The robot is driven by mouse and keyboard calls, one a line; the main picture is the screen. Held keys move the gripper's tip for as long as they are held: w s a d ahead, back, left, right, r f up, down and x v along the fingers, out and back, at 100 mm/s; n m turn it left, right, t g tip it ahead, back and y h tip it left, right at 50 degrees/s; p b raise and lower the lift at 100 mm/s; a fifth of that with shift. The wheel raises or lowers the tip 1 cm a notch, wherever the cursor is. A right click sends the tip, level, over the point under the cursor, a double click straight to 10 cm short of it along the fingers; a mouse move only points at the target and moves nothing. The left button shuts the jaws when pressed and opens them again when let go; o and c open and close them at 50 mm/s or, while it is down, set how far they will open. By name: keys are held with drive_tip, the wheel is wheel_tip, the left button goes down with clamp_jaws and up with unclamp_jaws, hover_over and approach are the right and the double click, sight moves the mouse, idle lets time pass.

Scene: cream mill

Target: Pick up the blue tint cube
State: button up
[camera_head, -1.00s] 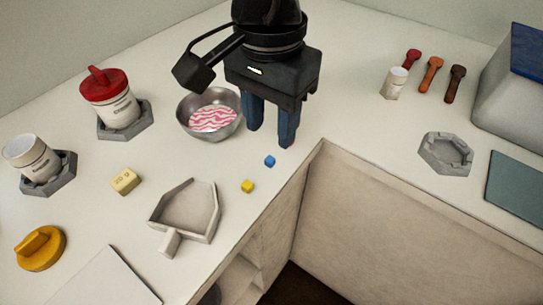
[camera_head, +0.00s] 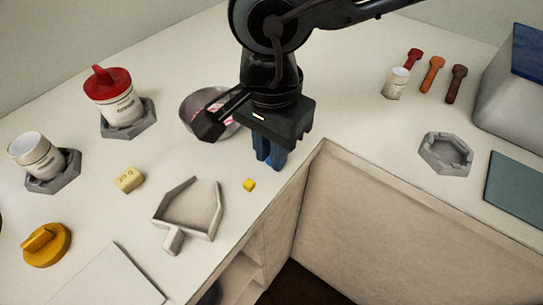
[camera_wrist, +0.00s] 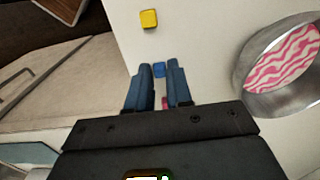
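The blue tint cube (camera_wrist: 158,69) shows between my fingertips in the wrist view and fills the gap between them. My gripper (camera_head: 268,161) points down at the counter near its inner edge, and its blue fingers are close together. In the wrist view my gripper (camera_wrist: 159,70) has one finger on each side of the cube and appears shut on it. In the head view the fingers hide the cube.
A yellow cube (camera_head: 249,185) lies just left of my gripper. A metal bowl (camera_head: 191,112) with a pink-striped inside stands behind it. A grey scoop-shaped tray (camera_head: 187,232) lies front left. The counter edge (camera_head: 290,180) is close on the right.

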clamp_jaws()
drive_tip(key=shift+r, duration=0.15)
drive_tip(key=shift+r, duration=0.25)
drive_tip(key=r, duration=0.3)
drive_tip(key=shift+d+r, duration=0.25)
drive_tip(key=shift+r, duration=0.05)
drive_tip(key=s+d+r, duration=0.2)
drive_tip(key=d+r, duration=0.1)
drive_tip(key=d, duration=0.2)
drive_tip(key=s+d+r+b, duration=0.1)
drive_tip(key=s+d+r, duration=0.1)
drive_tip(key=d, duration=0.3)
drive_tip(key=shift+s+r, duration=0.4)
drive_tip(key=shift+r, duration=0.4)
